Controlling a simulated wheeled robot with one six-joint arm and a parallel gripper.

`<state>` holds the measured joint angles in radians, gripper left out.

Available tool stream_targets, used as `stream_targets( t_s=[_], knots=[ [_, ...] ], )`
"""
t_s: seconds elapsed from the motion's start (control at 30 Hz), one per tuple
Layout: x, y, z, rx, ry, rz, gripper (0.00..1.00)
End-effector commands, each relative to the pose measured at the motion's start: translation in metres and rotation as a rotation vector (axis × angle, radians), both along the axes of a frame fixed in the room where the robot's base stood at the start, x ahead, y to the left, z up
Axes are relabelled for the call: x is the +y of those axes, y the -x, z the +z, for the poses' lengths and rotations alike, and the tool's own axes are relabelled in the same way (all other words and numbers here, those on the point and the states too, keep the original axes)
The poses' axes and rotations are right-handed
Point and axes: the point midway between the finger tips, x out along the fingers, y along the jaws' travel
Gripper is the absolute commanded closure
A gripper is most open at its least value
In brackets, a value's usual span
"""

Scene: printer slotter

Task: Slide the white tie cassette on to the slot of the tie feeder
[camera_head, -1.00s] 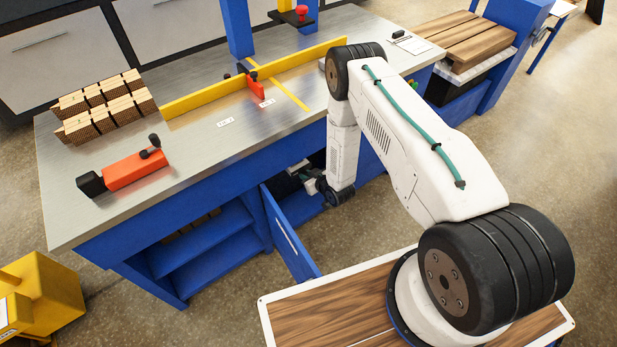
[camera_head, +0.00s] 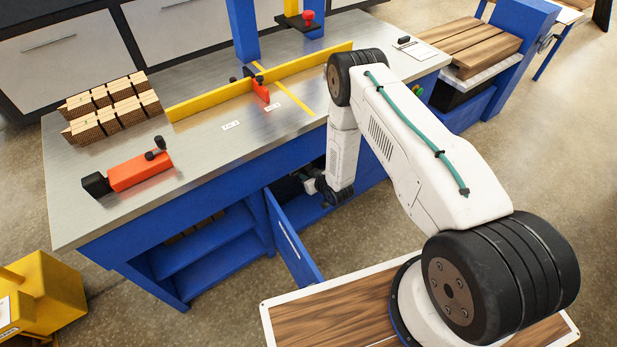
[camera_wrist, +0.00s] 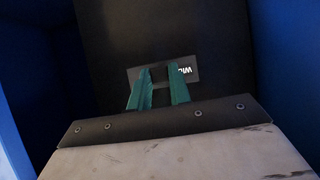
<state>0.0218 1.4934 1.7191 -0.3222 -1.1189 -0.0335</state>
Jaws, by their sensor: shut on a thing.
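My gripper (camera_wrist: 161,76) has two green fingers, seen in the wrist view inside the dark blue-walled cabinet. Its fingers are closed around a dark piece in front of a black panel (camera_wrist: 110,35) with a grey label (camera_wrist: 189,71) bearing white letters. What that dark piece belongs to is unclear. In the head view, my wrist reaches into the open cabinet (camera_head: 275,190) below the bench top, and the fingertips are hidden. No white tie cassette can be made out, and I cannot tell which part is the tie feeder.
The blue cabinet door (camera_head: 292,240) stands open beside my wrist. Blue cabinet walls lie close on both sides in the wrist view. The bench top (camera_head: 215,155) above holds a red-orange tool (camera_head: 138,170), wooden blocks (camera_head: 110,108) and a yellow fence (camera_head: 215,95). A yellow box (camera_head: 45,290) stands at lower left.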

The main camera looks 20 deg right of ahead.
Motion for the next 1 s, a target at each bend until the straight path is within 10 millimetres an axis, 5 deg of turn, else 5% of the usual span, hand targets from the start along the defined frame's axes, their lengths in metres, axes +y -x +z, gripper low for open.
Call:
stream_targets(
  t_s=[1.0],
  knots=[
    [0.008,-0.024,0.000,-0.001,0.001,0.001,1.00]
  ],
)
